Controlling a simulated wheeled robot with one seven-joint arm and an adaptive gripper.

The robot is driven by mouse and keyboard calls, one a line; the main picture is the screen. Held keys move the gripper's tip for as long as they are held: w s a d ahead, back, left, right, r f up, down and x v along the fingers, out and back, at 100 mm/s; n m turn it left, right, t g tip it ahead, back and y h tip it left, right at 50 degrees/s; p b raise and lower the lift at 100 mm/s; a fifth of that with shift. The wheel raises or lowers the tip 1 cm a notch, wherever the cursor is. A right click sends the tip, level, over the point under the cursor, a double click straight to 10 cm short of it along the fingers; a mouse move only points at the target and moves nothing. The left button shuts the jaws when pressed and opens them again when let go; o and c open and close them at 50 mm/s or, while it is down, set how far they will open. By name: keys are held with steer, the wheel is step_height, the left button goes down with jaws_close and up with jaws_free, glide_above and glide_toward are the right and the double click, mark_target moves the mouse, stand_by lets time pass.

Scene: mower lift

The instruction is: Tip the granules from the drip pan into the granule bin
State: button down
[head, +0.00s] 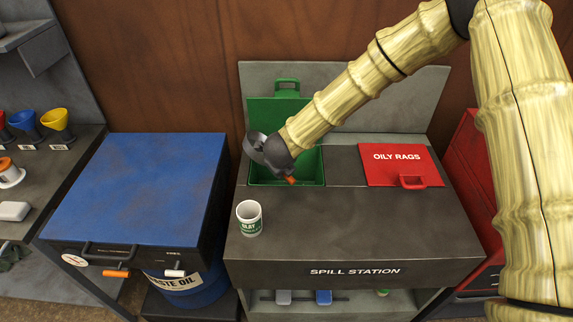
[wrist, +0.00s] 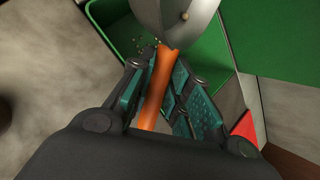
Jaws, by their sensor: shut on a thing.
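My gripper (head: 280,158) is shut on the orange handle of the grey metal drip pan (head: 254,143). In the wrist view the teal-padded fingers (wrist: 165,95) close around the handle (wrist: 157,85), and the pan (wrist: 190,22) lies beyond them, tilted. One small grain shows on the pan's surface. The green granule bin (head: 312,165) is open in the spill station, its lid (head: 262,108) raised behind it. The pan is above the bin's left part. A few pale grains show beside the pan against the green bin (wrist: 118,30). Most of the pan's inside is hidden.
A white labelled cup (head: 249,218) stands on the counter in front of the bin. A red OILY RAGS lid (head: 400,166) is shut at the right. A blue-topped waste oil unit (head: 140,185) stands left. The counter's front middle is clear.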

steer(key=shift+d+r+y+b, duration=0.1)
steer(key=shift+d+y+b, duration=0.2)
steer(key=shift+y, duration=0.2)
steer(key=shift+w+d+r+m+g+y+b, duration=0.1)
steer(key=shift+d+m+g+y+b, duration=0.15)
steer(key=shift+y+b, duration=0.45)
steer(key=shift+w+d+r+m+g+y+b, duration=0.15)
steer(key=shift+m+y+b, duration=0.2)
steer(key=shift+y+b, duration=0.35)
steer(key=shift+s+d+m+g+y+b, duration=0.1)
steer(key=shift+d+m+g+y+b, duration=0.15)
steer(key=shift+y+b, duration=0.45)
stand_by(1.4)
steer(key=shift+w+d+m+y+b, duration=0.25)
steer(key=shift+d+m+y+b, duration=0.15)
steer(key=shift+d+y, duration=0.4)
stand_by(0.4)
steer(key=shift+d+m+y+b, duration=0.15)
steer(key=shift+m+y+b, duration=0.2)
steer(key=shift+y+b, duration=0.6)
stand_by(0.7)
steer(key=a+h+p, duration=0.1)
steer(key=a+n+h+p, duration=0.1)
steer(key=h, duration=0.1)
steer(key=shift+s+p, duration=0.2)
steer(key=shift+p, duration=0.2)
